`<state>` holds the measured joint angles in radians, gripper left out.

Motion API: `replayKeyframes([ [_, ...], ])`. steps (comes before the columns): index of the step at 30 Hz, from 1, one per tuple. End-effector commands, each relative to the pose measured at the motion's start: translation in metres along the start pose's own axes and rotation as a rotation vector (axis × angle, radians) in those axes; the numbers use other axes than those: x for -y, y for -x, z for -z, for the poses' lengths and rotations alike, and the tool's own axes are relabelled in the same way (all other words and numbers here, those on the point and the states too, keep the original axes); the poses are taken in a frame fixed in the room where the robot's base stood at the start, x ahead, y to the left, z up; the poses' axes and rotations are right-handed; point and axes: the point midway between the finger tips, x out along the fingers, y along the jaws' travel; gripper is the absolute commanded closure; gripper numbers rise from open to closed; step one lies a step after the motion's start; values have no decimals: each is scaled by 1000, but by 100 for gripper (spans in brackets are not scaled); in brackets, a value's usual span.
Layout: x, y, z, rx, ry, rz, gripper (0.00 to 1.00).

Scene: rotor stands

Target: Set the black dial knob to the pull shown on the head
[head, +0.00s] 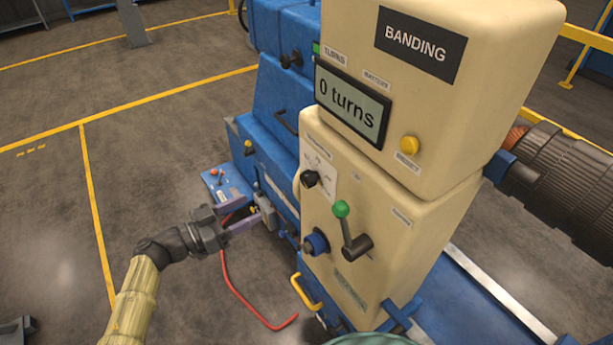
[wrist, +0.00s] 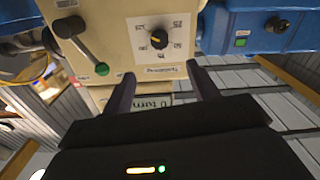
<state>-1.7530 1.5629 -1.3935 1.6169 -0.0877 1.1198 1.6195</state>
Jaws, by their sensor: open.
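The black dial knob (head: 310,178) sits on a white scale plate on the front of the cream banding head (head: 352,228). In the wrist view the knob (wrist: 159,39) shows upside down, with a white pointer line aimed to the upper left in that picture; the scale numbers around it are too small to read surely. The cream head's display (head: 350,103) reads "0 turns". No pull value is readable to me. My gripper (head: 259,212) is open and empty, left of the panel and apart from the knob. In the wrist view the fingers (wrist: 162,77) reach toward the dial panel.
A lever with a green ball (head: 342,209) juts out below and right of the knob. A yellow reset button (head: 410,146) is on the upper box. Open floor lies left.

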Motion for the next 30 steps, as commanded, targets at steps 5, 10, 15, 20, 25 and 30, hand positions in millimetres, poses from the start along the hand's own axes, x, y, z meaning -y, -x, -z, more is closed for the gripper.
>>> replayKeyframes([
  [5,0,-1,0,0,1,1,41],
  [10,0,-14,2,0,1,0,41],
  [15,-1,-40,4,0,1,-2,41],
  [20,-1,-69,5,-1,2,-3,41],
  [25,-2,-102,4,0,3,-8,41],
  [30,-2,-133,5,1,2,-9,41],
])
